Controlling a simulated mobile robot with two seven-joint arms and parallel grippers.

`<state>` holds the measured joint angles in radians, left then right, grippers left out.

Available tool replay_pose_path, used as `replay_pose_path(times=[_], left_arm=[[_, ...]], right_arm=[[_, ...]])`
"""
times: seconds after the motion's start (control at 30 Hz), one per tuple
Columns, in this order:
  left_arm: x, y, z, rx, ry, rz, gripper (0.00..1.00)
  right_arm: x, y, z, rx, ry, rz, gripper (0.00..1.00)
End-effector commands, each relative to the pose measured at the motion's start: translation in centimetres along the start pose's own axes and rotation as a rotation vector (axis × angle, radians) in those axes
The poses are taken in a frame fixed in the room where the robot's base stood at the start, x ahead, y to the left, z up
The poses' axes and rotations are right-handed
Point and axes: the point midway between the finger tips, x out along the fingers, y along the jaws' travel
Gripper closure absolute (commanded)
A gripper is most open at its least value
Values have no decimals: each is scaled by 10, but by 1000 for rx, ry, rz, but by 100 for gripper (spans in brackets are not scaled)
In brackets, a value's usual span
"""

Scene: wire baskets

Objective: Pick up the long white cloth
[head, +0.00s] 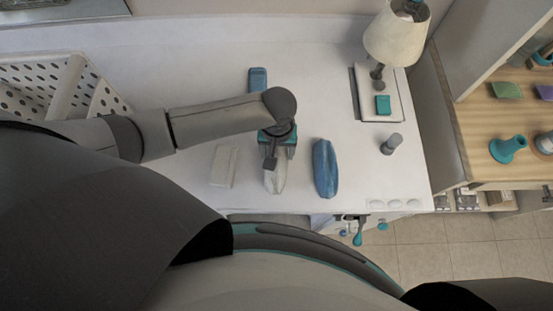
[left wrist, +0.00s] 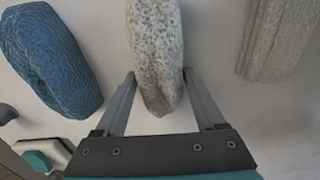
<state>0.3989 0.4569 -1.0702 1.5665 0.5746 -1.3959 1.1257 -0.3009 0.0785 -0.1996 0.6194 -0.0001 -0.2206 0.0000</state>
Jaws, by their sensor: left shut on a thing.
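A long pale speckled cloth (head: 275,181) lies on the white tabletop, with its long side running toward the front edge. It also shows in the left wrist view (left wrist: 157,40), between the two fingers. My left gripper (head: 275,161) reaches down over its far end and is shut on it. The cloth's far end is hidden under the gripper in the head view. A second pale, flatter folded cloth (head: 223,165) lies just to the left; it shows at the right in the left wrist view (left wrist: 277,38). My right gripper is not in view.
A blue cloth (head: 325,168) lies close on the right. A blue item (head: 258,80) lies behind my gripper. A lamp (head: 397,38), a small grey object (head: 391,144) and a white perforated basket (head: 72,92) stand farther off. The table's front edge is near.

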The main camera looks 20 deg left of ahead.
Motion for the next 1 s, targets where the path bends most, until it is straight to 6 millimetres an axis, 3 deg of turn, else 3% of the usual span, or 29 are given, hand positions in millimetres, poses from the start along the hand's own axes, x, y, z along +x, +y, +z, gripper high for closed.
replay_pose_path(times=[0.17, 0.57, 0.77, 1.0], left_arm=[[0, 0, 0, 0, 0, 0, 90], [-10, 0, 0, 0, 0, 0, 91], [-45, 0, -1, 0, 2, 3, 91], [-118, 1, -1, 1, 4, 4, 91]], right_arm=[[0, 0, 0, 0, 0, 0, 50], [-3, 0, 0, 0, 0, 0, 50], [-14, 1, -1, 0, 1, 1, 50], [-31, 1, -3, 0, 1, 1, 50]])
